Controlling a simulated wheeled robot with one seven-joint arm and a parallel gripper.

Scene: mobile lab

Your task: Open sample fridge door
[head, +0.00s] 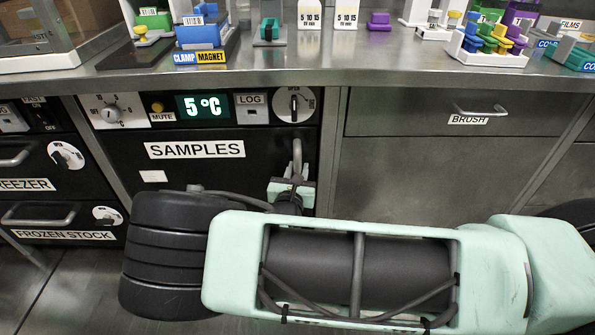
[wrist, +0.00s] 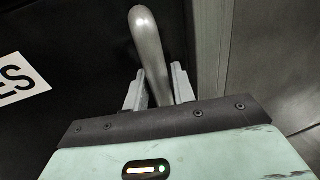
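The sample fridge door (head: 215,170) is a black panel labelled SAMPLES under the counter in the head view. It looks closed in its frame. Its grey vertical bar handle (head: 297,150) is near the right edge of the door. In the wrist view the curved handle (wrist: 148,45) runs down between the two fingers of my gripper (wrist: 159,88). The fingers sit close against it on both sides, so my gripper appears shut on the handle. The lower end of the handle is hidden behind my gripper.
A panel reading 5 °C (head: 203,106) with knobs sits above the door. Freezer drawers (head: 40,165) stand to the left and a BRUSH drawer (head: 440,110) to the right. The steel counter (head: 350,72) above carries racks and small lab items.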

